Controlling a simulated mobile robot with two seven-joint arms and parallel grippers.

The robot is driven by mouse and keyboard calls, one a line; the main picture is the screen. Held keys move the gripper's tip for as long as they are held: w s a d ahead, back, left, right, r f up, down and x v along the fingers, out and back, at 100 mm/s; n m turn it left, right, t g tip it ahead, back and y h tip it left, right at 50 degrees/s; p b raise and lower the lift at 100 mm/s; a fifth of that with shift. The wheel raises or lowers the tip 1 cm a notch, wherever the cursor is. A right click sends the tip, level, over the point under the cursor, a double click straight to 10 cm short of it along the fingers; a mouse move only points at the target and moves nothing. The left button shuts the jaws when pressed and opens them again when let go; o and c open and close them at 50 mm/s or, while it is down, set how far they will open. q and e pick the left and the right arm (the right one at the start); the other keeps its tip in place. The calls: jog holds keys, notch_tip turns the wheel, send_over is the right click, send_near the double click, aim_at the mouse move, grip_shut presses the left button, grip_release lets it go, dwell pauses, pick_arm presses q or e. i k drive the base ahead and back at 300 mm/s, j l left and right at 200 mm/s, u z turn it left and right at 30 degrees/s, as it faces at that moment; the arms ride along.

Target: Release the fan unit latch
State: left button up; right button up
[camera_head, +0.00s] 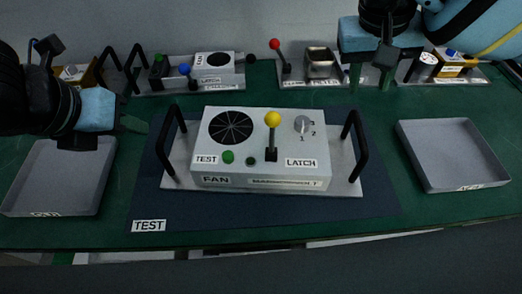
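The fan unit (260,178) is a light grey box on a plate with a black handle at each side. A round black fan grille (230,127) is on its top left. The latch lever (272,138) has a yellow ball on top and stands upright behind the LATCH label (301,162). A grey knob (302,124) marked 1 and 2 is to its right. My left gripper (128,123) is left of the unit, apart from it. My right gripper (385,57) is behind and right of the unit, over the back row. Neither gripper's finger gap shows clearly.
The unit stands on a dark blue TEST mat (150,208). Empty grey trays flank it at left (62,175) and right (452,152). Along the back are a smaller fan unit (212,65), a red-ball lever (275,50), and a metal cylinder (428,64). The mat's front is clear.

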aim_at(272, 119)
jog(key=k, duration=1.5)
